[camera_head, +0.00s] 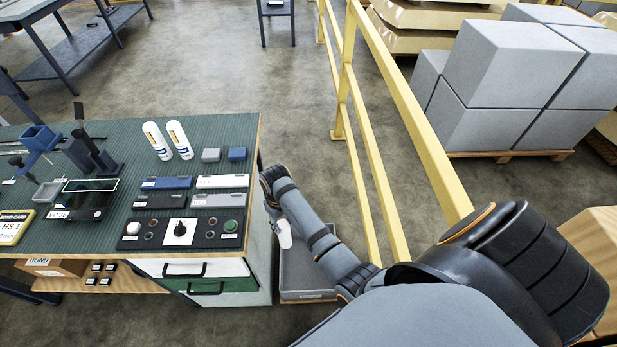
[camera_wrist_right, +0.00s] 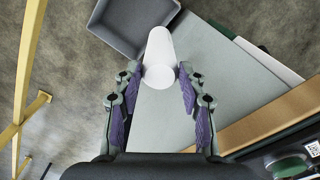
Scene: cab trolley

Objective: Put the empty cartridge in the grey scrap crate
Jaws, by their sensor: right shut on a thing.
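My right gripper (camera_wrist_right: 159,80) is shut on a white cartridge (camera_wrist_right: 158,58), which it holds by its near end beside the right side of the workbench. In the head view the cartridge (camera_head: 284,235) hangs low by the bench's right end, and my arm partly hides the gripper. The grey scrap crate (camera_head: 312,262) is low down between the bench and the yellow railing, partly behind my arm. In the wrist view the crate (camera_wrist_right: 112,32) lies beyond the cartridge, whose far end overlaps its edge. The crate's inside looks empty where visible. My left gripper is not in view.
The yellow railing (camera_head: 362,172) runs close on the right.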

